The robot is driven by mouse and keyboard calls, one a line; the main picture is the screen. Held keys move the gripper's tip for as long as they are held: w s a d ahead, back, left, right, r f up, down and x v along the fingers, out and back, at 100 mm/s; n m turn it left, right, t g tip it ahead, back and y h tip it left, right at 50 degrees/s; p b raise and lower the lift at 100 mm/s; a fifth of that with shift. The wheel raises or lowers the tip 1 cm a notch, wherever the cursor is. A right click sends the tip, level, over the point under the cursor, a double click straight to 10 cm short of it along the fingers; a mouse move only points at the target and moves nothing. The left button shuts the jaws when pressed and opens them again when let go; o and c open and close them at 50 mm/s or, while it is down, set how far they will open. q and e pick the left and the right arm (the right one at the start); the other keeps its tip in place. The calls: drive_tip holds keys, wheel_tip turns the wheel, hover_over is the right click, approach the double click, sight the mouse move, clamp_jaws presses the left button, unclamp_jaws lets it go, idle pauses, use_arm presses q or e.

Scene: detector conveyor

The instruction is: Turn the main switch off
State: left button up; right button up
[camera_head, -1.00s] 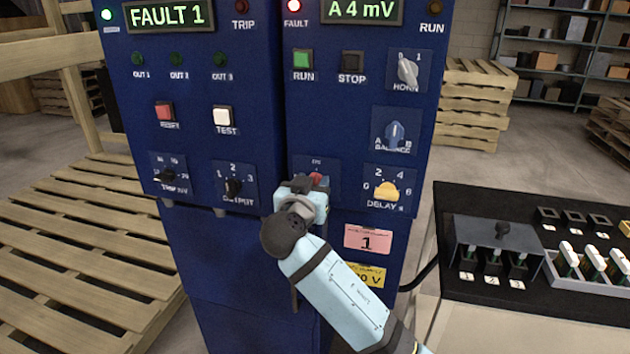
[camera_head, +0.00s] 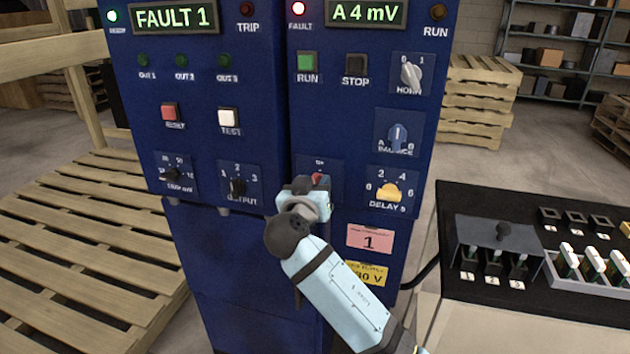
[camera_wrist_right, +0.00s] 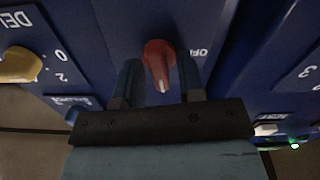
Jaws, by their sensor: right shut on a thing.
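The main switch is a red knob (camera_wrist_right: 160,62) on the blue cabinet's right panel. In the head view its red top (camera_head: 318,179) shows just above my right gripper, which hides the rest. My right gripper (camera_wrist_right: 158,80) has its two fingers on either side of the red knob and is shut on it. In the head view the right gripper (camera_head: 309,188) is up against the panel at the knob. The label "OFF" is partly visible beside the knob in the wrist view. My left gripper is not in view.
A yellow delay knob (camera_head: 389,192) is right of the gripper, and a black output knob (camera_head: 238,187) is left. Run (camera_head: 307,63) and stop (camera_head: 356,64) buttons are above. A black-topped bench (camera_head: 480,200) stands at right, wooden pallets (camera_head: 80,240) at left. Both displays are lit.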

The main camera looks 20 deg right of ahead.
drive_tip(key=n+p, duration=0.4)
drive_tip(key=n, duration=0.1)
drive_tip(key=n+p, duration=0.3)
drive_tip(key=shift+w+r, duration=0.1)
drive_tip(key=shift+r, duration=0.15)
drive_tip(key=n+p, duration=0.3)
drive_tip(key=shift+a+n, duration=0.1)
drive_tip(key=shift+n, duration=0.2)
drive_tip(key=shift+f+n+p, duration=0.1)
drive_tip(key=shift+n+p, duration=1.1)
drive_tip(key=shift+n, duration=0.3)
drive_tip(key=shift+f+n+p, duration=0.15)
drive_tip(key=shift+n+p, duration=0.45)
drive_tip(key=shift+p, duration=0.1)
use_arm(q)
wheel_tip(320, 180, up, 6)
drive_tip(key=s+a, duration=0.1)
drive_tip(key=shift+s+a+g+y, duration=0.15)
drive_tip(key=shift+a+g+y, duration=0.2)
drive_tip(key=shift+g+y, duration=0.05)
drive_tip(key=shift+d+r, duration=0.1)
use_arm(e)
drive_tip(key=o, duration=0.6)
drive_tip(key=shift+w+f, duration=0.1)
drive_tip(key=shift+f, duration=0.05)
drive_tip(key=shift+c, duration=0.2)
